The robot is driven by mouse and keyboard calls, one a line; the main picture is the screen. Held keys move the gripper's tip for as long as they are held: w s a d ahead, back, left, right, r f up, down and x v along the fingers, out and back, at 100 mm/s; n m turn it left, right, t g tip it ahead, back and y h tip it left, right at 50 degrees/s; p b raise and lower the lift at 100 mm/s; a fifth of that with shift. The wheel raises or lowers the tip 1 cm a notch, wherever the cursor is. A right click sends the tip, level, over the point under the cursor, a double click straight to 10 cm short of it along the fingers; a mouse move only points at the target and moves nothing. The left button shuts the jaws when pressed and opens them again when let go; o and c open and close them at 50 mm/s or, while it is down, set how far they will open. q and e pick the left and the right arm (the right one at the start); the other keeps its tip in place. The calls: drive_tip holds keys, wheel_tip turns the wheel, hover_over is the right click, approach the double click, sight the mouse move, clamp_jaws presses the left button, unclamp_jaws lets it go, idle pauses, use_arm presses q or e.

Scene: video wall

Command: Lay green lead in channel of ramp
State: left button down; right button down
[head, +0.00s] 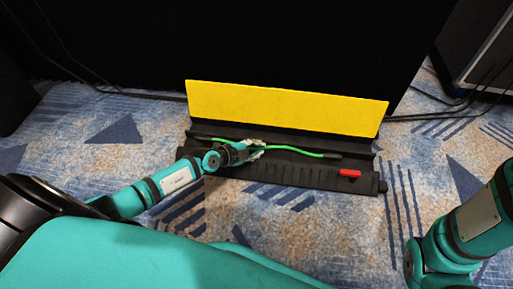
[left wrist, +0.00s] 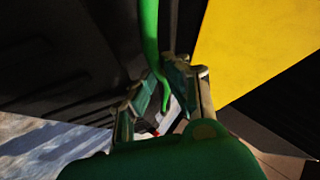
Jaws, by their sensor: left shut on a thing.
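The cable ramp (head: 300,175) is a black base on the carpet with its yellow lid (head: 285,108) standing open along the back. The green lead (head: 297,150) lies lengthwise over the ramp, with dark ends. My left gripper (head: 257,150) is at the middle of the ramp, shut on the green lead. In the left wrist view the lead (left wrist: 150,35) runs down between the fingers (left wrist: 160,88). My gripper hides part of the lead and channel, and I cannot tell whether the lead rests in the channel. My right gripper is out of view.
A small red piece (head: 350,173) sits on the ramp's front right part. Black cables (head: 440,113) lie on the carpet to the right, by a dark case (head: 485,50). A black wall stands behind the lid. Patterned carpet (head: 290,220) in front is clear.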

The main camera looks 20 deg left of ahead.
use_arm(q)
drive_tip(key=c, duration=1.3)
unclamp_jaws()
drive_tip(key=shift+s+d+f, duration=0.1)
drive_tip(key=shift+s+f, duration=0.25)
drive_tip(key=shift+f, duration=0.35)
drive_tip(key=shift+o, duration=0.2)
drive_tip(key=shift+s, duration=0.15)
drive_tip(key=r+v, duration=0.1)
drive_tip(key=v, duration=1)
drive_tip(key=shift+r, duration=0.25)
